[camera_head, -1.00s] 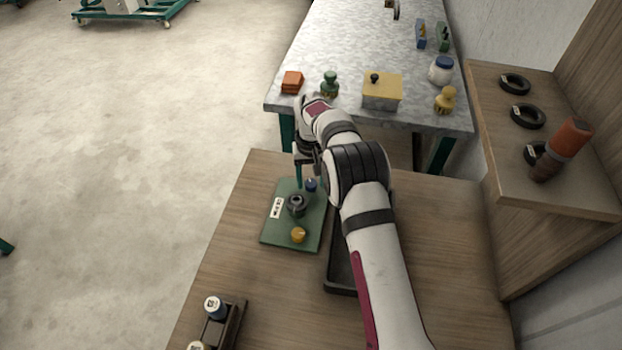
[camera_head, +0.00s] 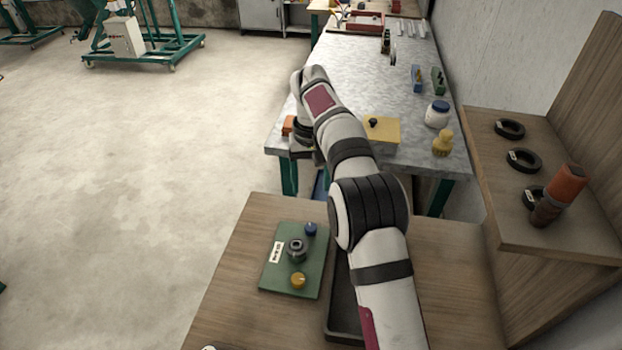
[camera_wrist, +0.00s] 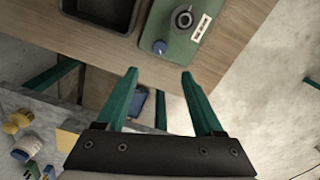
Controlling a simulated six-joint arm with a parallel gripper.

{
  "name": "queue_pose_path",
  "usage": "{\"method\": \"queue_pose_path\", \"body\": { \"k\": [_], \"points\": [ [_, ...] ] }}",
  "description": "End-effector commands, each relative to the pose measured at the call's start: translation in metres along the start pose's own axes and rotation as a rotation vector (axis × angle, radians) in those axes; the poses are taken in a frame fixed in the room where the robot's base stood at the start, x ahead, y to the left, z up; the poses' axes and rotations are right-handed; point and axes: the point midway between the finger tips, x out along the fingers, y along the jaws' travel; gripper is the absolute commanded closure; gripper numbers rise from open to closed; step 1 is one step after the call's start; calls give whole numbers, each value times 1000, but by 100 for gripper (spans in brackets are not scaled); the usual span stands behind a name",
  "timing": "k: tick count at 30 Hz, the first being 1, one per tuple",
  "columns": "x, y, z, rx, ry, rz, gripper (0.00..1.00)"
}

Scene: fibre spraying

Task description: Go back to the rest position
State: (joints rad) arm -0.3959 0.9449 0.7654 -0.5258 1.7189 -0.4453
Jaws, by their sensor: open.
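My gripper (camera_wrist: 158,92) shows in the wrist view with its two green fingers spread apart and nothing between them. In the head view my arm reaches forward over the wooden table, and its end hangs near the front left edge of the grey workbench. The fingers are mostly hidden there. The green panel (camera_head: 272,284) lies on the wooden table below, apart from the gripper. It carries a blue knob (camera_head: 310,229), a dark round fitting (camera_head: 296,250) and a yellow knob (camera_head: 298,280). The panel also shows at the top of the wrist view (camera_wrist: 172,62).
A dark tray (camera_head: 342,318) lies partly under my arm. A shelf (camera_head: 560,215) with black rings and an orange-brown cylinder (camera_head: 560,194) stands right. Open floor lies left.

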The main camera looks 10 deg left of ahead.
Motion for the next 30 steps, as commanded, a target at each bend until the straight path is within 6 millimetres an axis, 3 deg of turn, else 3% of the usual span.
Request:
{"method": "queue_pose_path", "body": {
  "k": [15,17,19,20,22,24,27,30],
  "points": [
    [-7,0,0,1,0,0,31],
    [-15,5,5,16,1,-3,31],
    [-37,20,24,69,1,-14,31],
    [-50,29,39,105,-1,-21,31],
    [-80,50,87,209,-5,-42,31],
    [-100,67,149,325,-10,-66,31],
    [-104,75,243,491,-16,-100,31],
    [-85,69,324,635,-23,-129,31]
  ]
}}
